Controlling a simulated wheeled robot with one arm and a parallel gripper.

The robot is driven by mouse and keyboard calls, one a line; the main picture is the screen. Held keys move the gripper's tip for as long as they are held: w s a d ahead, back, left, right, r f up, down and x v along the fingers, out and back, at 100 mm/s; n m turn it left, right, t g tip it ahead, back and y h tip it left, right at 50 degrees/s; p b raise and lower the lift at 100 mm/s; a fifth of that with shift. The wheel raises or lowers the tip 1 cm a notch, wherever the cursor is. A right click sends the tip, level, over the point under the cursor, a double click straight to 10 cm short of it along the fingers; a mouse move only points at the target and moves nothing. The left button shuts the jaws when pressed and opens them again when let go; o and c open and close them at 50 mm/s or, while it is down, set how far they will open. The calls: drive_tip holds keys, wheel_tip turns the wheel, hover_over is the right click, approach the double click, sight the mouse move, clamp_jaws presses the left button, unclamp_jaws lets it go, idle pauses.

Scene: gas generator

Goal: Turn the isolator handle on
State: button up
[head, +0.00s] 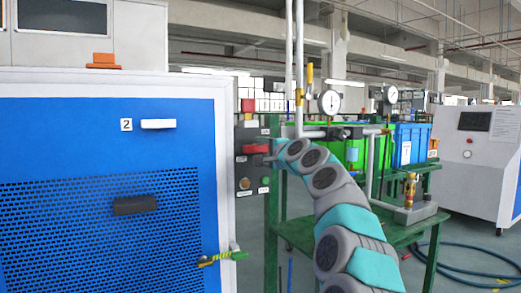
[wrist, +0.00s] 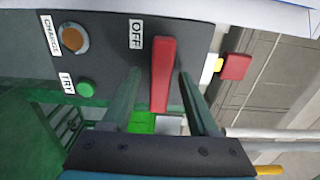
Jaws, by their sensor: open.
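The isolator handle (head: 256,148) is a red bar on a dark control panel (head: 244,213) beside the blue cabinet. In the wrist view, the red handle (wrist: 163,75) stands lengthwise in the picture beside an "OFF" label (wrist: 136,34). My gripper (wrist: 158,78) is open, with one finger on each side of the handle. Small gaps show between the fingers and the bar. In the head view, my gripper (head: 268,158) reaches the panel from the right, and my arm hides part of what lies behind.
An orange knob (wrist: 75,39) and a green button (wrist: 85,88) sit on the panel left of the handle in the wrist view. A red block (wrist: 236,66) sticks out to the right. A green table (head: 400,232) with a gauge stand is behind my arm.

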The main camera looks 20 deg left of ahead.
drive_tip(key=shift+c, duration=0.2)
clamp_jaws()
idle(0.4)
